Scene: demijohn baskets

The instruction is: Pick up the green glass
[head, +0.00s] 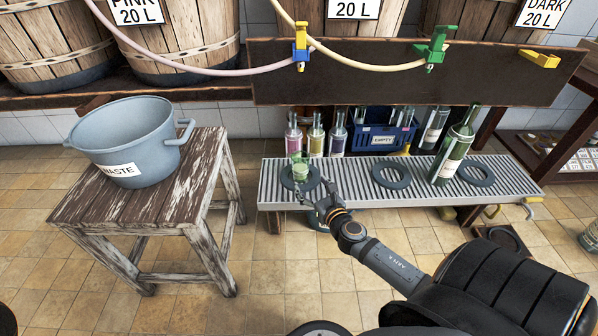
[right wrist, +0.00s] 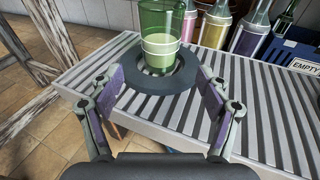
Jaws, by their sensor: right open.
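The green glass (head: 300,167) stands upright at the left dark ring on the ribbed metal shelf. In the right wrist view the glass (right wrist: 162,38) is clear green with paler green contents low down, and its top is cut off by the frame edge. My right gripper (head: 316,192) is just in front of the glass, at the shelf's front edge. In the right wrist view its two fingers (right wrist: 161,92) are spread wide, with only the ring and shelf between them. The glass is beyond the fingertips, roughly centred between them. My left gripper is out of view.
The ribbed shelf (head: 345,183) also bears a middle ring (head: 391,175), a right ring (head: 476,174) and a tilted green bottle (head: 453,153). Several bottles and a blue "EMPTY" crate (head: 378,138) stand behind. Hoses hang above. A grey waste pot (head: 125,135) is on a stool at left.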

